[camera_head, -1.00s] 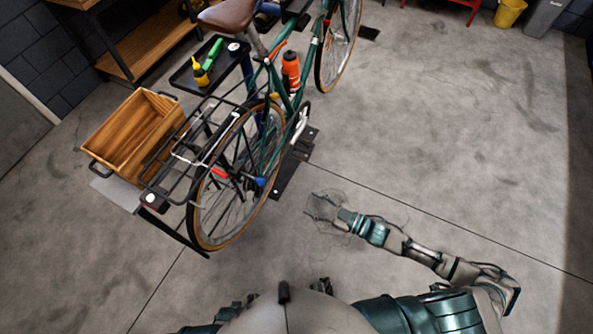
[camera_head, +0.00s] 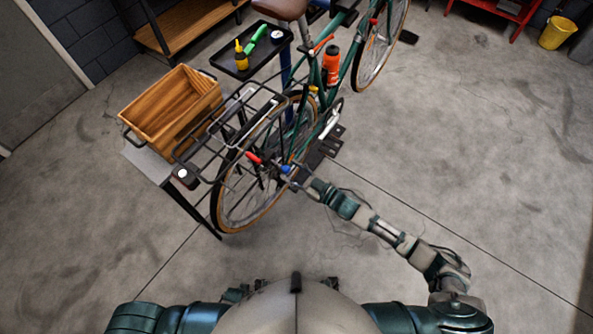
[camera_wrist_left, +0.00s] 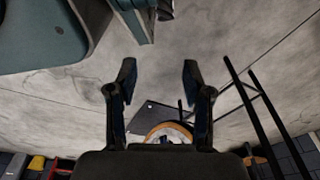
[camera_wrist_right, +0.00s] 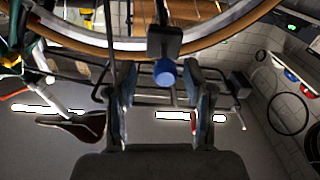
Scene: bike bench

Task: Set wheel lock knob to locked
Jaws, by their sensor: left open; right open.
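A blue knob (camera_head: 286,169) sits on the bike's rear wheel stand near the hub, and a red handle (camera_head: 254,157) is to its left. I cannot tell the knob's setting. My right gripper (camera_head: 298,183) is at the blue knob's lower right in the head view. In the right wrist view the blue knob (camera_wrist_right: 165,73) lies between the two spread fingers of my right gripper (camera_wrist_right: 160,88), with no clear contact. My left gripper (camera_wrist_left: 158,84) is open and empty in the left wrist view, over the floor.
The green bike's rear wheel (camera_head: 222,211) and black rack (camera_head: 205,157) are just left of the right gripper. A wooden crate (camera_head: 175,82) stands beside the rack. A black tray (camera_head: 229,62) holds a yellow bottle and a green tool.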

